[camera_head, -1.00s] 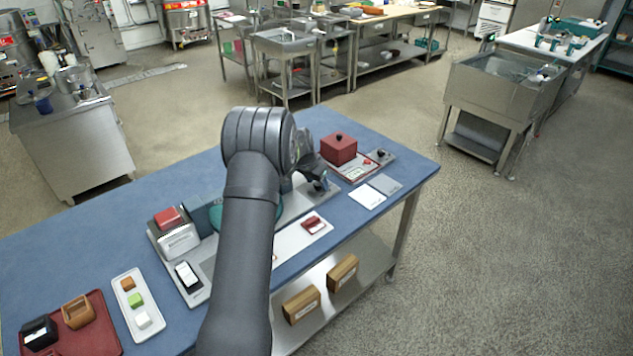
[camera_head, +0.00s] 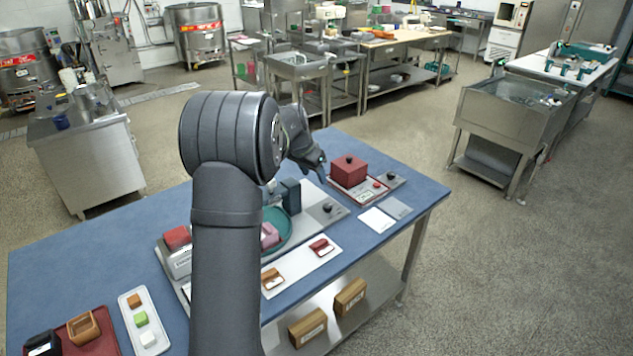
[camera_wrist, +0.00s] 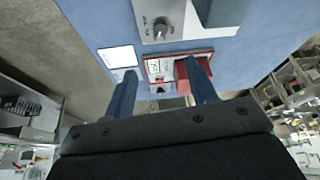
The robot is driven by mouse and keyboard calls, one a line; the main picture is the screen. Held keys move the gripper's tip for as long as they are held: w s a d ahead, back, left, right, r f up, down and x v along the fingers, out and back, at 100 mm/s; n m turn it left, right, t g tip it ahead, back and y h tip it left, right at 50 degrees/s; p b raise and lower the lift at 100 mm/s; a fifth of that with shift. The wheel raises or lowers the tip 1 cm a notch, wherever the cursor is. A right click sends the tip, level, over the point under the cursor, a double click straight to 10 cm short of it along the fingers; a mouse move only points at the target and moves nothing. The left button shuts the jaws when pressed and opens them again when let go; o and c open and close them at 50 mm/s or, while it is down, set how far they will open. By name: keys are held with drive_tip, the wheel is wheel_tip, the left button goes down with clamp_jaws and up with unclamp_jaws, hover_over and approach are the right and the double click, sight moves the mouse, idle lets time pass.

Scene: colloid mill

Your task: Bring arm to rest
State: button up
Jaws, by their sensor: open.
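My gripper (camera_head: 318,168) is raised over the blue table, in front of the dark red box in the head view. My dark grey arm crosses the middle of that view and hides part of the bench equipment. In the wrist view my gripper (camera_wrist: 163,88) has its two blue fingers wide apart with nothing held between them. The dark red box (camera_head: 348,170) stands on its small base; in the wrist view the red box (camera_wrist: 183,76) is partly hidden behind the right finger.
The blue table (camera_head: 85,245) carries a grey machine with a teal dish (camera_head: 283,236) and pink block, a white strip (camera_head: 300,268) with small items, a white tray (camera_head: 133,303) and a dark red tray (camera_head: 98,340). A grey knob (camera_head: 327,207) sits near the gripper.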

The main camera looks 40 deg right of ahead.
sight(327, 206)
drive_tip(key=shift+a+r, duration=0.1)
drive_tip(key=shift+r, duration=0.1)
drive_tip(key=x, duration=1.7)
drive_tip(key=shift+f, duration=0.2)
